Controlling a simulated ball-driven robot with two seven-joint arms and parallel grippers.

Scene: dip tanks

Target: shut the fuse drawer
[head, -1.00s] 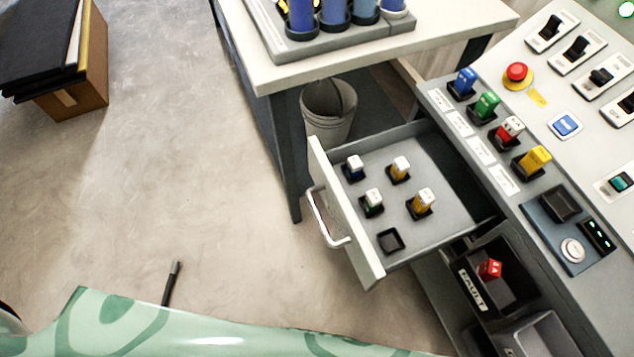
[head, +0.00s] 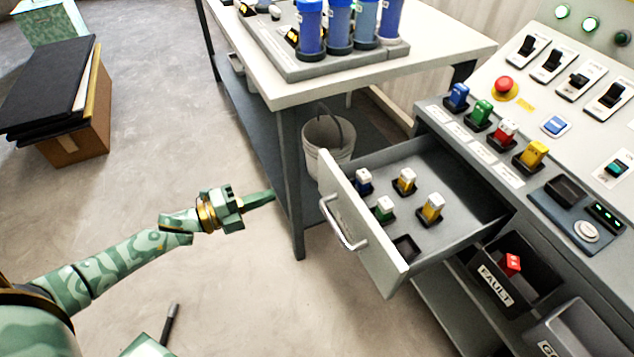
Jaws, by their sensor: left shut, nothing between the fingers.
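The fuse drawer (head: 372,245) is pulled out of the grey control cabinet, with its white front and metal handle (head: 344,224) facing left. My left gripper (head: 270,197) is shut and empty. It points right, to the left of the drawer front and apart from it. My right gripper is not in view.
A white table (head: 300,92) with blue cylinders stands behind the drawer, its leg near my left gripper. A bucket (head: 328,145) stands under it. A FAULT bin (head: 497,285) with a red fuse is below right. Open floor lies left of the drawer.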

